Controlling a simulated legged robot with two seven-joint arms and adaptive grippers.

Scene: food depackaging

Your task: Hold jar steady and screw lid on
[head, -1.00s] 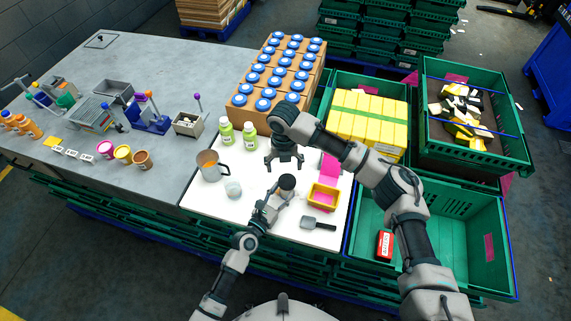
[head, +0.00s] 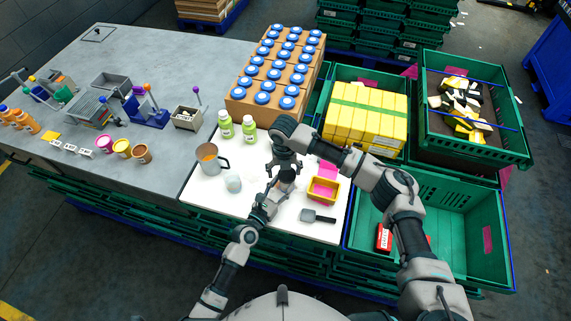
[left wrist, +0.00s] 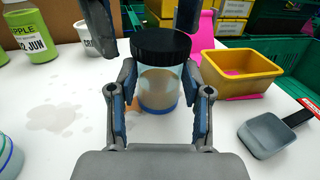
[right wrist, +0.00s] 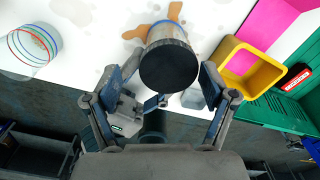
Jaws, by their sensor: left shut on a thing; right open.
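A clear jar (left wrist: 158,88) with pale brown contents and a blue band near its base stands upright in the left wrist view. A black lid (left wrist: 160,42) sits on its top; I cannot tell how tightly. My left gripper (left wrist: 160,108) is shut on the jar, one finger on each side. My right gripper (right wrist: 163,80) is open above the jar, its fingers on either side of the black lid (right wrist: 168,67) and apart from it. In the head view the right gripper (head: 284,172) partly hides the jar and lid, and the left gripper (head: 270,198) comes from the lower left.
A yellow tray (head: 331,185) and a grey scoop (head: 318,215) lie right of the jar. A grey mug (head: 208,158), a clear cup (head: 233,184) and two green bottles (head: 248,128) stand left. A green crate (head: 470,225) is right of the white worktop (head: 205,199).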

